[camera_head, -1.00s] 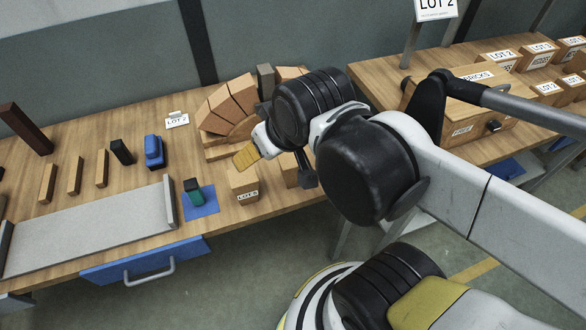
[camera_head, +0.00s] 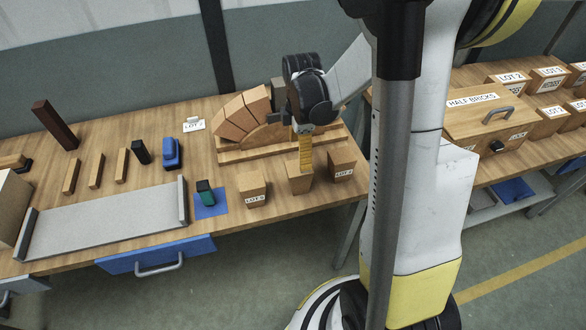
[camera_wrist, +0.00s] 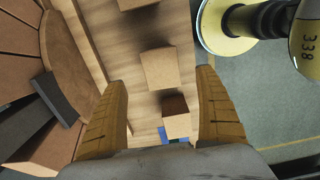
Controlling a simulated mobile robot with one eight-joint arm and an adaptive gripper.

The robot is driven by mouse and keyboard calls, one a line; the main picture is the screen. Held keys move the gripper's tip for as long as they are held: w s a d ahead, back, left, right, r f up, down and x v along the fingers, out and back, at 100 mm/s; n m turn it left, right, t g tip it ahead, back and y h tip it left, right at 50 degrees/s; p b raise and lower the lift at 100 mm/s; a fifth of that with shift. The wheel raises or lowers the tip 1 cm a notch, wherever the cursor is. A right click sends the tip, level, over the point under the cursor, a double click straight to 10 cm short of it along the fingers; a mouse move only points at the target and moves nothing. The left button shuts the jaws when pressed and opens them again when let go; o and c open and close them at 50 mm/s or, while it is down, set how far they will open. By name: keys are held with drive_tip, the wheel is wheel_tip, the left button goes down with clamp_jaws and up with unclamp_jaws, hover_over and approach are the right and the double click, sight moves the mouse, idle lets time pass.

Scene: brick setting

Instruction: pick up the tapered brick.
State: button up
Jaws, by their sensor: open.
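Three wooden blocks with sides that narrow downward stand in a row at the bench front: a left one labelled LOT 5 (camera_head: 252,190), a middle one (camera_head: 298,184) and a right labelled one (camera_head: 342,166). I cannot tell for sure which is the tapered brick. My gripper (camera_head: 306,168) points down over the middle block, its yellow fingers partly covering it. In the wrist view the fingers are open and empty, one on each side, with a block (camera_wrist: 160,68) between and beyond the tips. Another block (camera_wrist: 176,122) shows lower down.
An arch of wedge-shaped bricks (camera_head: 240,117) on a wooden base stands close behind the blocks, with a grey block (camera_head: 278,90) by it. A small green object (camera_head: 205,192) lies on a blue mat at left. A box marked HALF BRICKS (camera_head: 490,115) sits on the right bench.

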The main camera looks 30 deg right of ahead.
sight(299, 172)
wheel_tip(299, 172, down, 9)
drive_tip(key=b, duration=0.3)
drive_tip(key=shift+s+a+f+b, duration=0.1)
drive_tip(key=shift+f+b, duration=0.05)
drive_tip(key=shift+b, duration=0.15)
drive_tip(key=c, duration=1.5)
